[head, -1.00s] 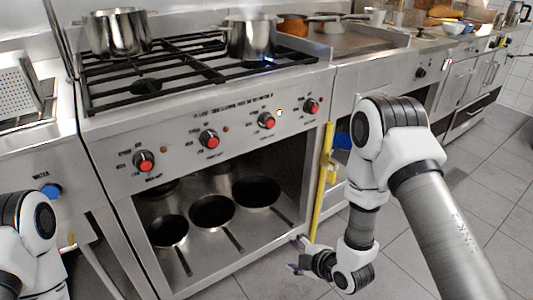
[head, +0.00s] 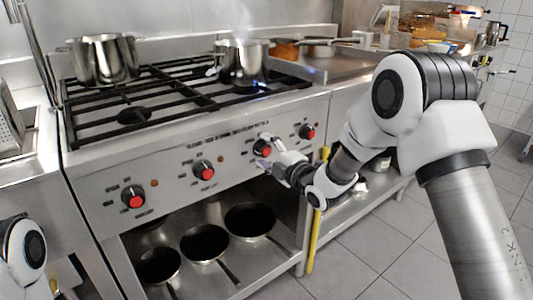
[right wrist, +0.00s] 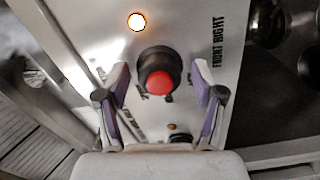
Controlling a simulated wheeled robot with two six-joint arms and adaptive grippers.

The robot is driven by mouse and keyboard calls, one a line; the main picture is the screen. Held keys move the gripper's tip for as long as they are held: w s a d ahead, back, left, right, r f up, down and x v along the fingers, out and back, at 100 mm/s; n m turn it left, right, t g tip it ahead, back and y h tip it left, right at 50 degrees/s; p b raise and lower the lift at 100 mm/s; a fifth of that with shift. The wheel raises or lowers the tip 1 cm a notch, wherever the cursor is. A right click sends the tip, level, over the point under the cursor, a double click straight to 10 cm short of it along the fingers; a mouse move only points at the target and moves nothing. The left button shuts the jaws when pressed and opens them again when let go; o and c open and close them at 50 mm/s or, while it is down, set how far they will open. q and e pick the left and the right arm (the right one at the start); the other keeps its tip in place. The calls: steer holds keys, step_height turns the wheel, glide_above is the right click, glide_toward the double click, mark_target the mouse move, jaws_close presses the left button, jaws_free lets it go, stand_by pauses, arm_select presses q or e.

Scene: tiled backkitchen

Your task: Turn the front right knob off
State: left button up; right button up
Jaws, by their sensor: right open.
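The front right knob (right wrist: 160,75) is black with a red cap, and the panel beside it reads "FRONT RIGHT". An indicator light (right wrist: 137,21) near it glows. In the head view this knob (head: 262,148) is third from the left and partly covered by my gripper. My right gripper (head: 266,154) is open at the stove panel. In the right wrist view the fingers of the gripper (right wrist: 162,82) stand on either side of the knob, with gaps showing. My left gripper is out of view; only part of my left arm shows.
A steaming pot (head: 241,62) stands on the stove grate with a blue flame near it. Another pot (head: 103,59) stands at the back left. Other red-capped knobs (head: 204,169) line the panel. A yellow bar (head: 314,240) runs down the stove's right side. Pans sit below.

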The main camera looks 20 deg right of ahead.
steer(key=c, duration=1.1)
steer(key=shift+c, duration=0.2)
steer(key=shift+m, duration=0.5)
steer(key=m+p, duration=0.2)
steer(key=m, duration=0.1)
steer(key=shift+r+m, duration=0.15)
steer(key=shift+m, duration=0.25)
steer(key=m+p, duration=0.2)
steer(key=m, duration=0.2)
steer(key=m+p, duration=0.2)
steer(key=m, duration=0.3)
steer(key=shift+m, duration=0.4)
steer(key=shift+m+p, duration=0.7)
steer(key=shift+m, duration=0.9)
